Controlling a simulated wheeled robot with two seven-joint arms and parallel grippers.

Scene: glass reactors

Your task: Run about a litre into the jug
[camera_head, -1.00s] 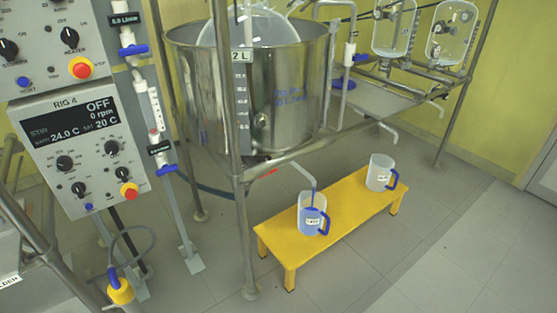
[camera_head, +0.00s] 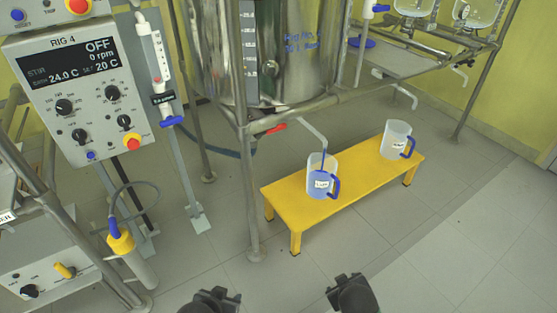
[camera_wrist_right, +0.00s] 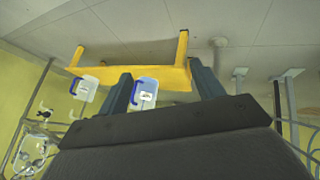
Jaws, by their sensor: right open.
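A clear jug (camera_head: 318,165) with a blue handle and a white label stands on the yellow bench below the outlet pipe (camera_head: 310,128) of the steel vessel. A thin blue line runs from the pipe's end into it, and blue liquid fills its lower part. The level cannot be read. A red lever (camera_head: 276,128) sits on the outlet pipe. My left gripper (camera_head: 217,296) shows only its dark tip at the bottom edge, apart from everything. My right gripper (camera_head: 347,285) is open and empty in front of the bench; its fingers also show in the wrist view (camera_wrist_right: 162,88).
A second, empty-looking jug (camera_head: 396,139) stands on the right end of the yellow bench (camera_head: 358,180). The steel vessel (camera_head: 290,60) is in a pipe frame with a leg (camera_head: 250,200) left of the bench. The RIG 4 panel (camera_head: 88,95) is at left. Floor before the bench is clear.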

